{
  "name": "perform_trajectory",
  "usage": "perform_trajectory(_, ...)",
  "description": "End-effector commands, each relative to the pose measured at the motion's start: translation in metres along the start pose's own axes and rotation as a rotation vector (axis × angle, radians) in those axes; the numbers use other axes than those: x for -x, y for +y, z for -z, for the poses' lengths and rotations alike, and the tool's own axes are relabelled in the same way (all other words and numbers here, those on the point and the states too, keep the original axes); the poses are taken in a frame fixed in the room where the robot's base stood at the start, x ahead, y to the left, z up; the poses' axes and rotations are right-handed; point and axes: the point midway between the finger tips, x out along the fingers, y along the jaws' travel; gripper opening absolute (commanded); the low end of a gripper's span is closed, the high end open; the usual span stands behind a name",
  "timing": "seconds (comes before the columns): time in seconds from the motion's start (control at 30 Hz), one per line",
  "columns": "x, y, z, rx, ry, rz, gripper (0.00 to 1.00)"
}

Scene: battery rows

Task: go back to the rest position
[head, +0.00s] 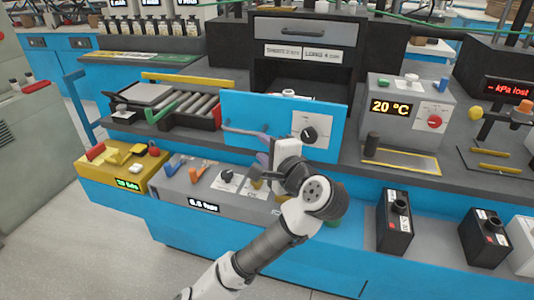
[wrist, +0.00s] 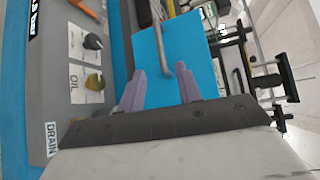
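My gripper (head: 260,149) is in front of the blue upright panel (head: 240,108) at the middle of the bench, above the grey control box (head: 187,184). In the wrist view its two purple-grey fingers stand apart, and the gripper (wrist: 160,69) is open with nothing between them. My forearm hides part of the control box and the lower bench front in the head view.
A yellow control box (head: 120,166) stands at the left. A roller conveyor (head: 190,107) is behind it. A grey box reading 20 °C (head: 405,106) stands at the right. Black batteries (head: 394,222) stand on the lower blue shelf. Floor (head: 90,240) shows clear at the lower left.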

Motion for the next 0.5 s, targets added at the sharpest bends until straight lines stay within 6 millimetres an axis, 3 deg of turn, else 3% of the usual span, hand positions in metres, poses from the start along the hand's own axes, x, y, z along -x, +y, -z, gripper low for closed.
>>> perform_trajectory(0.17, 0.0096, 0.0001, -0.0004, 0.001, -0.001, 0.000, 0.34)
perform_trajectory(0.5, 0.0086, -0.0039, -0.0020, 0.018, 0.004, 0.009, 0.34)
